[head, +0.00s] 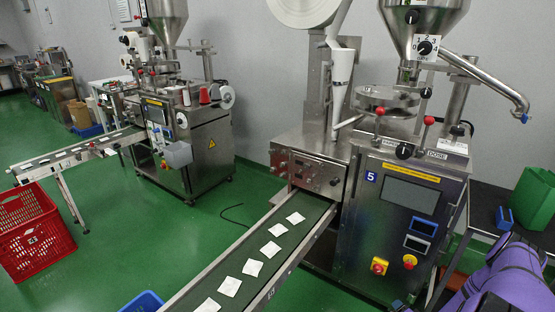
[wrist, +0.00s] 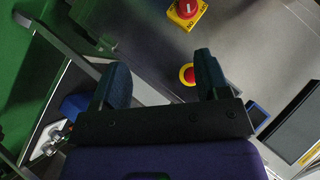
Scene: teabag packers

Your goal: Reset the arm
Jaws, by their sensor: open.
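My gripper (wrist: 161,80) is in the wrist view, with its two dark fingers spread apart and nothing between them. It is in front of the steel cabinet of a teabag packer (wrist: 250,50). A red button on yellow (wrist: 187,75) shows in the gap, close to the right finger and partly hidden by it. A red knob on a yellow plate (wrist: 187,10) is above it. In the head view, my purple arm (head: 510,275) is at the lower right, beside packer number 5 (head: 352,240). My gripper's fingers cannot be made out there.
A conveyor (head: 262,262) with several white teabags runs from the packer towards the lower left. A second packer (head: 190,150) and a red crate (head: 30,240) stand further left. A dark bench (head: 490,205) with a green bin (head: 533,200) is at right.

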